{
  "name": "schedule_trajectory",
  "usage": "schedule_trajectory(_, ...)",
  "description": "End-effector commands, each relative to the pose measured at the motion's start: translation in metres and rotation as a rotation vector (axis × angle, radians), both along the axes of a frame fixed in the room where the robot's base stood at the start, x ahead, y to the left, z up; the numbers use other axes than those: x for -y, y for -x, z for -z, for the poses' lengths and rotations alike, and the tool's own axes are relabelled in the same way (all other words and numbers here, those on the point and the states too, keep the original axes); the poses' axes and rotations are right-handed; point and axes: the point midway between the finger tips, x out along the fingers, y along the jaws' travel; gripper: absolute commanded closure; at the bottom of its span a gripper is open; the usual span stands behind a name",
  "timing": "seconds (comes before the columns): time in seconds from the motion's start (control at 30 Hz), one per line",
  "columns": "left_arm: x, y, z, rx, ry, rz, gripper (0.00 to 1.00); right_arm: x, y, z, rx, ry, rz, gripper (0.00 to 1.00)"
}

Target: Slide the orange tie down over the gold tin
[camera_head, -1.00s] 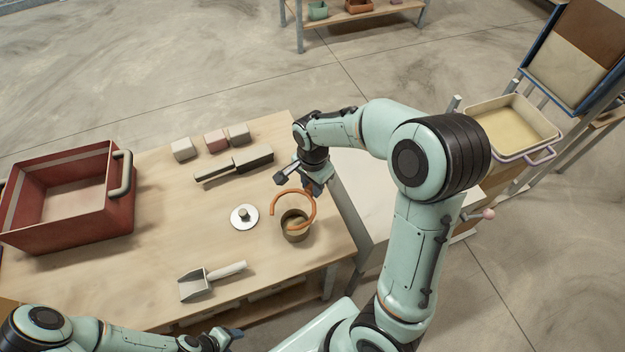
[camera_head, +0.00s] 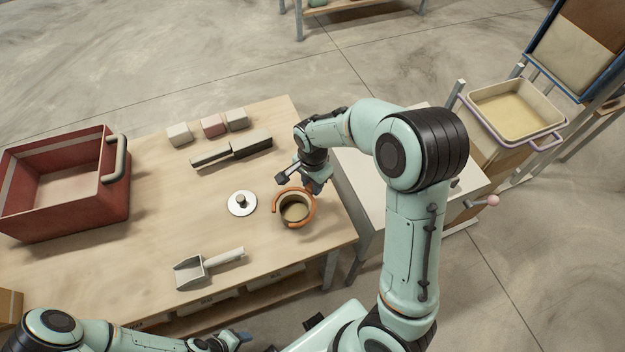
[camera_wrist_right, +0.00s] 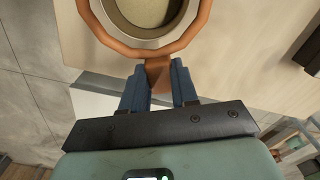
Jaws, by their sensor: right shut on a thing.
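The orange tie (camera_head: 278,208) is a ring-like band that loops around the upper part of the gold tin (camera_head: 295,213) in the head view. The tin stands upright on the wooden table near its right edge. My right gripper (camera_head: 308,186) is shut on the tie's tab at the far side of the tin. In the right wrist view, the gripper (camera_wrist_right: 160,75) pinches the tab, and the orange tie (camera_wrist_right: 125,48) encircles the pale tin rim (camera_wrist_right: 190,12) with a gap visible. How low the tie sits is hard to tell. My left gripper (camera_head: 232,338) is low in the head view, its jaws unclear.
A round lid with a knob (camera_head: 242,204) lies left of the tin. A metal scoop (camera_head: 205,267) lies toward the front. A dark-handled brush-like tool (camera_head: 232,150) and several small blocks (camera_head: 212,126) lie behind. A red bin (camera_head: 65,185) stands at left.

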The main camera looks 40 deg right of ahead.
Motion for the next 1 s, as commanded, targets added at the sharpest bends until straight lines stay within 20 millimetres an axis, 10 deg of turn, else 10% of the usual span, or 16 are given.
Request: schedule_trajectory(1.0,0.0,0.023,0.033,-0.026,0.0,0.0,0.46,0.0,0.0,0.045,0.001,0.0,0.001,1.0)
